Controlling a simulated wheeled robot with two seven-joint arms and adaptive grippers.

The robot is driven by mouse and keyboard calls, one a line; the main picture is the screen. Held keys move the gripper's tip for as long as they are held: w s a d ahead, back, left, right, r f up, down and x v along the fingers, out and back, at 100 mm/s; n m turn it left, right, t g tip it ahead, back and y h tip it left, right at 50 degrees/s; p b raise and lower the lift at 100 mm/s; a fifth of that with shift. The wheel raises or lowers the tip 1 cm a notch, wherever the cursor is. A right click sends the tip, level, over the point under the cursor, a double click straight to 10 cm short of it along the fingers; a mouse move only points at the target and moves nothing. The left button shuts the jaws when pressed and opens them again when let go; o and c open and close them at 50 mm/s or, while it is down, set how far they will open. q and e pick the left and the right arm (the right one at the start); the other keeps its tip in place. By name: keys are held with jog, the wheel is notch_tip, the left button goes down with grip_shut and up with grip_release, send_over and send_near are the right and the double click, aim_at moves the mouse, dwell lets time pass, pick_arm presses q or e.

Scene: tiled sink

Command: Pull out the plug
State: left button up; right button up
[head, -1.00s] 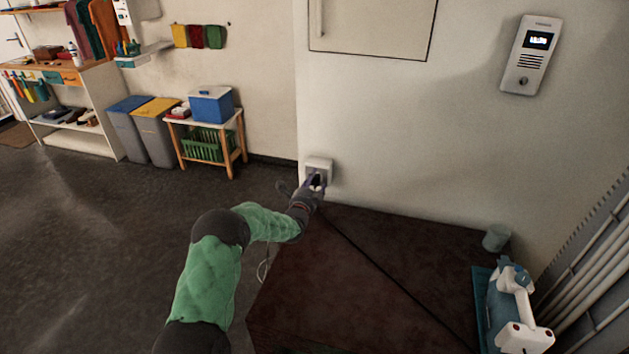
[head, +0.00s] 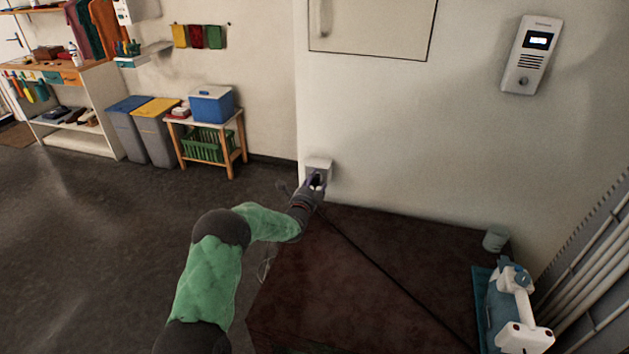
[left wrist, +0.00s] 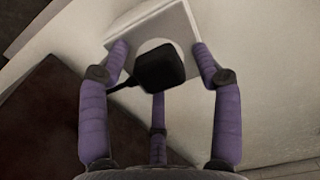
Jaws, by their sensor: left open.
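The black plug (left wrist: 160,67) sits at the round recess of a white wall socket (left wrist: 178,22) in the left wrist view. A short dark stub points left from the plug. In the head view the socket (head: 319,164) is low on the wall, just above the brown surface, and the plug is small and partly covered by my fingers. My left gripper (head: 315,181) is open, with its purple fingers around the plug. In the left wrist view, gaps show between the plug and the side fingers. My right gripper is not in view.
A brown surface (head: 350,280) lies below the socket. A white and blue device (head: 520,325) stands on it at right, near a grey cup (head: 495,239). An intercom (head: 531,54) hangs on the wall. A small table (head: 240,135) and bins stand far back left.

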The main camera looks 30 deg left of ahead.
pick_arm(q)
grip_shut()
jog(key=shift+s, duration=0.15)
jog(key=shift+v, duration=2.9)
jog(key=shift+d, duration=0.1)
